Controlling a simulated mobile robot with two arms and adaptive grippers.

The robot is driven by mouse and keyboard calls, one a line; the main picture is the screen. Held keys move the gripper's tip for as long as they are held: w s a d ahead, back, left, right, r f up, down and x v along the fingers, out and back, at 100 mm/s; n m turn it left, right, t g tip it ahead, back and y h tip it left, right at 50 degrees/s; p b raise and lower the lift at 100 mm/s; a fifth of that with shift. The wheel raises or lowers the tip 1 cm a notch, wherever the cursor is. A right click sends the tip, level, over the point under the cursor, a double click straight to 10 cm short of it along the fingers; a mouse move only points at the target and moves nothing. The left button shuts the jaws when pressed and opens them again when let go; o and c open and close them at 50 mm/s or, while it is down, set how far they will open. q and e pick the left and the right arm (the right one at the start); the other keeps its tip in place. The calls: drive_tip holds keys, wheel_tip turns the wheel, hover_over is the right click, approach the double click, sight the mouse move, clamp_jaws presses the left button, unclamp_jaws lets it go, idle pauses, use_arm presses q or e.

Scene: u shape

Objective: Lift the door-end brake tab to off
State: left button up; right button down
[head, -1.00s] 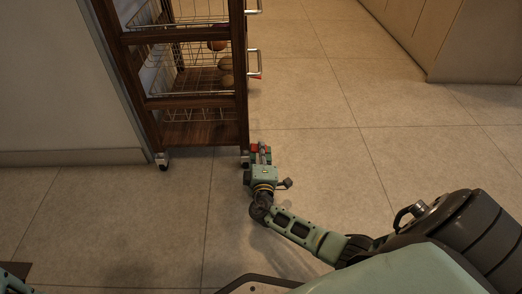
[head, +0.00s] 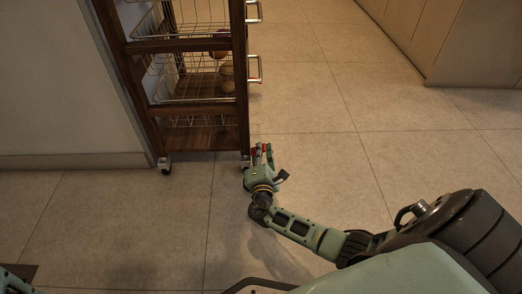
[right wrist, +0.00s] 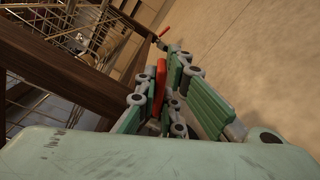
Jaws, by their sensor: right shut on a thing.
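The wooden trolley (head: 241,115) stands on casters at the upper left of the head view. Its near right caster (head: 246,160) is beside my right gripper (head: 262,151), low near the floor. In the right wrist view a red brake tab (right wrist: 160,78) lies between the green-padded fingers of my right gripper (right wrist: 170,85), which is shut on it. The fingers hide part of the tab and the caster, so the tab's exact angle is hard to tell. A second small red piece (right wrist: 164,31) shows farther off. My left gripper is not in view.
Wire baskets (head: 190,90) with round items sit in the trolley, with metal handles (head: 254,70) jutting from its right side. A wall (head: 60,80) stands left of it. Cabinets (head: 455,45) stand at the upper right. The tiled floor (head: 330,110) between is clear.

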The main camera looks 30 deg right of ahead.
drive_tip(key=shift+w, duration=0.1)
idle(0.4)
drive_tip(key=c, duration=2.2)
unclamp_jaws()
drive_tip(key=shift+o, duration=0.2)
drive_tip(key=v, duration=0.7)
drive_tip(key=shift+s+a, duration=0.2)
drive_tip(key=shift+s, duration=0.05)
